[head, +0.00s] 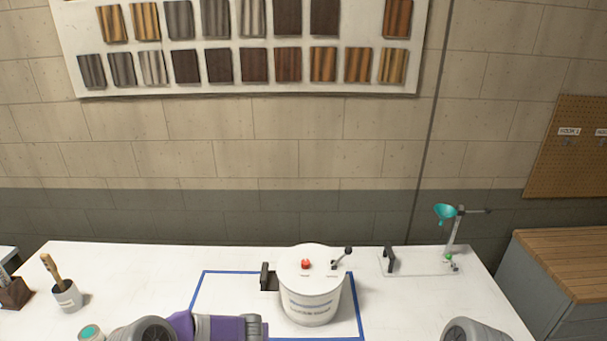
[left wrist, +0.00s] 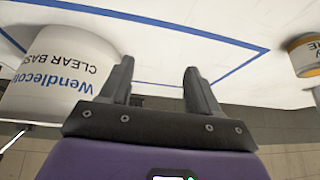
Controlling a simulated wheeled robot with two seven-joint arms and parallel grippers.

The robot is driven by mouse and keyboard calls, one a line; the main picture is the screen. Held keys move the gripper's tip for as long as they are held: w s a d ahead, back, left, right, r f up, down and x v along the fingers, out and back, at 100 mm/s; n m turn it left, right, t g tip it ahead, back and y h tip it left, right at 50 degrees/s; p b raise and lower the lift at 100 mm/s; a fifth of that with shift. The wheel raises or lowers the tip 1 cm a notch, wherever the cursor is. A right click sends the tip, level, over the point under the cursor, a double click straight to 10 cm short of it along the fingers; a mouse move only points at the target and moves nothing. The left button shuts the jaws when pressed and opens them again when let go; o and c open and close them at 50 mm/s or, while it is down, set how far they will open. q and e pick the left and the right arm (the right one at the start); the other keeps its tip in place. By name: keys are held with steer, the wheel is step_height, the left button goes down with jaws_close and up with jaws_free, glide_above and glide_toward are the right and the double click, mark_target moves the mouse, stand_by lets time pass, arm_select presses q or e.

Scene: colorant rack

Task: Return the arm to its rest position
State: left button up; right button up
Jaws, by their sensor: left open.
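My left arm (head: 222,328) comes in low in the head view, with a purple section and grey end just left of and in front of a white canister (head: 311,290). Its fingertips are not clear there. In the left wrist view my left gripper (left wrist: 157,75) is open, with nothing between its two dark fingers. A white tub (left wrist: 62,72) with upside-down lettering "CLEAR BASE" is beside the gripper at the left. My right arm shows only as a grey rounded part (head: 475,331) at the bottom right of the head view; its gripper is out of view.
Blue tape (head: 358,309) outlines an area on the white table (head: 130,265) around the canister. A brush cup (head: 68,297) stands left; a stand with a teal funnel (head: 446,212) stands back right. A yellow-banded can (left wrist: 305,55) shows in the left wrist view.

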arm_select(q)
steer(key=s+d+f, duration=0.1)
steer(key=s+f, duration=0.1)
steer(key=s, duration=0.2)
steer(key=s+d+f+g+h, duration=0.1)
steer(key=s+f, duration=0.1)
steer(key=s, duration=0.3)
steer(key=s+d+f+h, duration=0.1)
steer(key=s+f, duration=0.2)
steer(key=s, duration=0.1)
steer(key=shift+s+f, duration=0.1)
steer(key=shift+s, duration=0.25)
steer(key=s+d+f+n+g+h, duration=0.1)
steer(key=s+d+n+g+h, duration=0.2)
steer(key=s, duration=1.5)
step_height(320, 180, down, 19)
steer(key=s+m+g+b, duration=0.1)
steer(key=b, duration=1.8)
steer(key=shift+s, duration=0.15)
arm_select(e)
step_height(320, 180, down, 19)
arm_select(q)
steer(key=shift+a, duration=0.1)
arm_select(e)
steer(key=shift+w, duration=0.1)
arm_select(q)
steer(key=shift+c, duration=0.4)
arm_select(e)
steer(key=shift+c, duration=0.5)
